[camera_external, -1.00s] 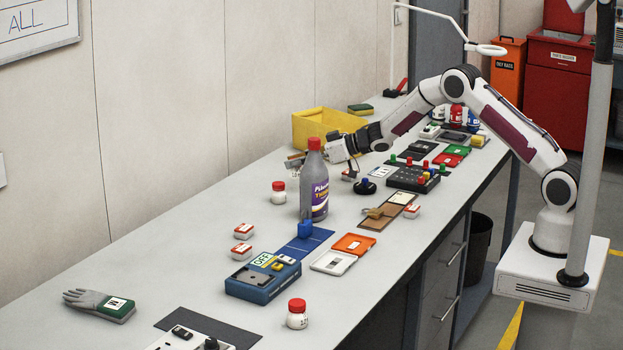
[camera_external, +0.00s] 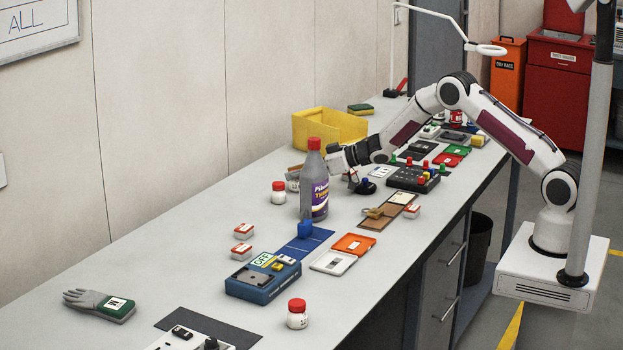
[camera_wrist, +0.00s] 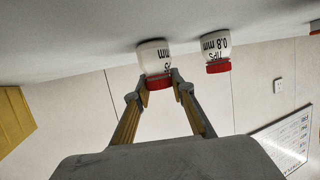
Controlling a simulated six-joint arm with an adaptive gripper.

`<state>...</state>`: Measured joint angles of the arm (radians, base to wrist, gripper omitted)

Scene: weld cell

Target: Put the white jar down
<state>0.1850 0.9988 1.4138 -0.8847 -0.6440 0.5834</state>
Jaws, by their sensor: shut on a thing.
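The white jar with a red lid (camera_wrist: 153,58) is between the fingers of my gripper (camera_wrist: 158,84) in the wrist view, which shows the scene upside down. The gripper is shut on it around the lid end. The jar's base is at or very near the grey bench top; I cannot tell whether it touches. In the external view, my gripper (camera_external: 298,174) is low behind the dark bottle, which hides part of it. A bit of the held white jar (camera_external: 292,182) shows left of the bottle.
Another red-lidded white jar (camera_external: 278,192) stands close beside the held one; it also shows in the wrist view (camera_wrist: 216,49). The grey bottle with a red cap (camera_external: 314,185) stands in front. A yellow bin (camera_external: 328,130) is behind.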

